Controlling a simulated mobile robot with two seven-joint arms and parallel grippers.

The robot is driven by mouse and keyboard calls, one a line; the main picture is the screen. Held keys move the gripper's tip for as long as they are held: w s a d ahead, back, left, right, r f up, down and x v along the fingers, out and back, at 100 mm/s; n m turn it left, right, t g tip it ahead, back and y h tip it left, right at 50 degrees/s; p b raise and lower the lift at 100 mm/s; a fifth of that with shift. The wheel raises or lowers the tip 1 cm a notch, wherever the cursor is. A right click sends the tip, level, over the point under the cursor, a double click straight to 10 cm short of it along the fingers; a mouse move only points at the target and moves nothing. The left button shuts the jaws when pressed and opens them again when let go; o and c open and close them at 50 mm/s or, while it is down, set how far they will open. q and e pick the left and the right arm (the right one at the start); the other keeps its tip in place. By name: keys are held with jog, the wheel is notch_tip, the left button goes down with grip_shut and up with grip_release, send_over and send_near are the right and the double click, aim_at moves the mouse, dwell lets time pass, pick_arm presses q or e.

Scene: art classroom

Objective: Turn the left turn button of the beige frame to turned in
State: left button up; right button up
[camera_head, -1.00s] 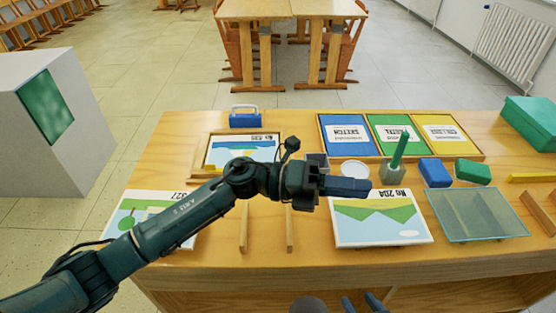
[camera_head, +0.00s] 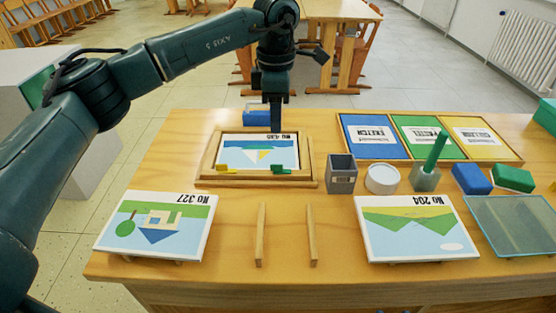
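The beige frame (camera_head: 209,158) lies on the table around a picture marked No 436 (camera_head: 259,150), upside down from here. A yellow piece (camera_head: 228,169) sits at the left of its near rail and a green piece (camera_head: 281,169) at the right. They look like the turn buttons; their exact angle is too small to tell. My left gripper (camera_head: 276,128) points down over the frame's far rail, to the right of its middle. Its fingers show as one narrow bar and look shut with nothing between them. It appears apart from both buttons. My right gripper is out of view.
A blue case (camera_head: 256,117) stands behind the frame. A grey box (camera_head: 342,174), white round tub (camera_head: 382,179) and pen holder (camera_head: 425,179) stand to the right. Pictures No 327 (camera_head: 157,226) and No 204 (camera_head: 418,228) lie in front, with two wooden strips (camera_head: 261,234) between them.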

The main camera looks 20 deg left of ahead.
aim_at(281, 168)
pick_arm(q)
notch_tip(281, 168, down, 12)
jog(key=shift+f, duration=0.15)
jog(key=shift+c, duration=0.4)
grip_shut()
